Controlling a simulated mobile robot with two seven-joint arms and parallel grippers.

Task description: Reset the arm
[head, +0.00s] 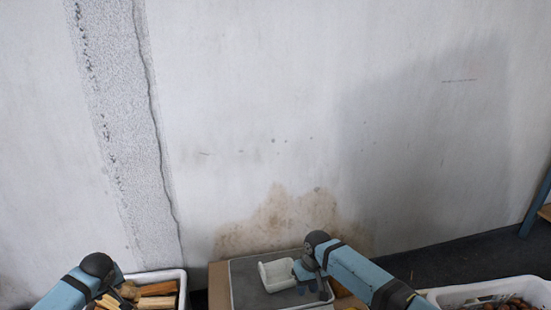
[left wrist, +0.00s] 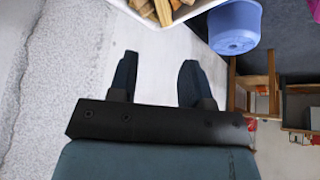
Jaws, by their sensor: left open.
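My left gripper (left wrist: 157,80) shows in the left wrist view with its two dark fingers spread and nothing between them. Below the fingers in that picture are pale floor and wall. In the head view my left arm (head: 75,287) comes in at the bottom left, by a crate of wood, and its fingers cannot be made out. My right gripper (head: 314,287) is at the bottom middle, over a grey-topped tray (head: 245,285) and beside a small white scoop-like container (head: 277,274). Whether its fingers touch the container or are shut cannot be told.
A white crate (head: 181,275) of wood pieces stands at the lower left. A white basket (head: 455,292) of chestnuts is at the lower right. A stained wall fills the back. The left wrist view shows a blue bucket (left wrist: 235,27) and wooden furniture (left wrist: 268,82) at the right.

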